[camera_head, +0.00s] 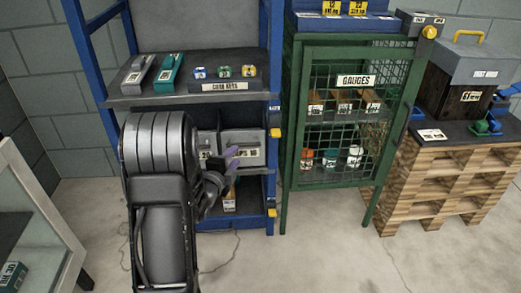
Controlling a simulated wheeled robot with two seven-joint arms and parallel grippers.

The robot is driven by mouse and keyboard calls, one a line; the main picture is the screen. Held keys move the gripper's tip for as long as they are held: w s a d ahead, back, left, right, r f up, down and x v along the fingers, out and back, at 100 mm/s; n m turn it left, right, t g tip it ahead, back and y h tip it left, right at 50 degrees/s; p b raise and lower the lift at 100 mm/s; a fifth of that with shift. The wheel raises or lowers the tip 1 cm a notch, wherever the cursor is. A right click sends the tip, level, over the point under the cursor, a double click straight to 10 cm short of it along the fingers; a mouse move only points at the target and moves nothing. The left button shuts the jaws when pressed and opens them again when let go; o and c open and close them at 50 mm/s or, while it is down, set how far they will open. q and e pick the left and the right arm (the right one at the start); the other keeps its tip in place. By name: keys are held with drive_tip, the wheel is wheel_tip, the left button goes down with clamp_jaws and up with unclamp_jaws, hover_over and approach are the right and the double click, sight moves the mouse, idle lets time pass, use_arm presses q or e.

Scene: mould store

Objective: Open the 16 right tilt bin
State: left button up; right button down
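Two grey tilt bins stand side by side on the middle shelf of the blue rack. The right one (254,143) shows a grey front with a white label, too small to read surely; I take it as the 16 right tilt bin. The left one (207,139) is partly hidden behind my arm. My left gripper (231,158) is in front of the bins, its purplish fingertips overlapping the lower left of the right bin's front. I cannot tell whether they touch it or how far apart they are. My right gripper is out of view.
The blue rack's upper shelf (185,94) holds boxes and small tins above the bins. A green mesh gauges cabinet (291,130) stands close on the right, then a wooden pallet stack (430,185). A pale-framed case (45,215) is at lower left. Floor (300,250) in front is clear.

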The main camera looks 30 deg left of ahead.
sight(241, 149)
use_arm(q)
drive_tip(key=shift+r+m, duration=0.1)
drive_tip(key=shift+m, duration=0.2)
drive_tip(key=shift+w, duration=0.1)
drive_tip(key=b+x, duration=0.2)
drive_tip(key=x, duration=0.5)
drive_tip(key=shift+w+a, duration=0.2)
drive_tip(key=shift+w, duration=0.05)
clamp_jaws()
idle(1.3)
